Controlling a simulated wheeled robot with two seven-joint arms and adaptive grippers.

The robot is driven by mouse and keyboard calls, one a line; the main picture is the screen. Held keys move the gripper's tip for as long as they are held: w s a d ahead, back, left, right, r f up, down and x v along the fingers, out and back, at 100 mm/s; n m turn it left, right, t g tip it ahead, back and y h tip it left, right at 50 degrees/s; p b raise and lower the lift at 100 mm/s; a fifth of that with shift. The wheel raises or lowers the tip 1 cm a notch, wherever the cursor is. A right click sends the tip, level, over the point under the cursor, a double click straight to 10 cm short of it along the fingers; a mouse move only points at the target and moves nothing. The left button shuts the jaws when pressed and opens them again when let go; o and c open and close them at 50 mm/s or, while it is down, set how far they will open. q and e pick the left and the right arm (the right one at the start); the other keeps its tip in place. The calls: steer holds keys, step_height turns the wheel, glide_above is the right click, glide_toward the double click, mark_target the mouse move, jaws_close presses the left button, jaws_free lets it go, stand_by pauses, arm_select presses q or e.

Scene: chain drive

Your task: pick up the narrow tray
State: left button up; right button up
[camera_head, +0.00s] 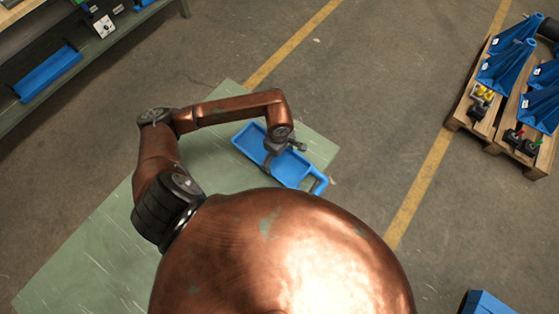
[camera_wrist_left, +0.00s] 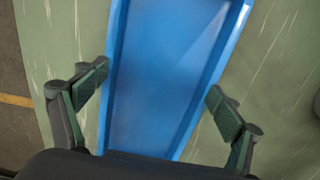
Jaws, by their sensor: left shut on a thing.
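The narrow tray is blue and shallow, with low walls and a handle-like loop at its right end. In the head view the narrow tray (camera_head: 291,172) is over the far end of the green table. My left gripper (camera_head: 270,156) is above its middle and hides part of it. In the left wrist view the narrow tray (camera_wrist_left: 165,60) looks empty and lies between the two fingers of my left gripper (camera_wrist_left: 158,88), whose pads are at its two long sides. The gripper is shut on it. I cannot tell whether the tray is clear of the tabletop. My right gripper is out of view.
The green table (camera_head: 100,240) is bare to the left of the tray. A shelf at the upper left holds another blue tray (camera_head: 48,74). Wooden pallets (camera_head: 470,112) with blue parts stand at the right. A blue box (camera_head: 487,303) is at the bottom right.

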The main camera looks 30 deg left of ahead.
arm_select(q)
steer(key=c, duration=0.3)
steer(key=shift+w+r, duration=0.1)
steer(key=shift+c, duration=0.7)
steer(key=shift+r, duration=0.1)
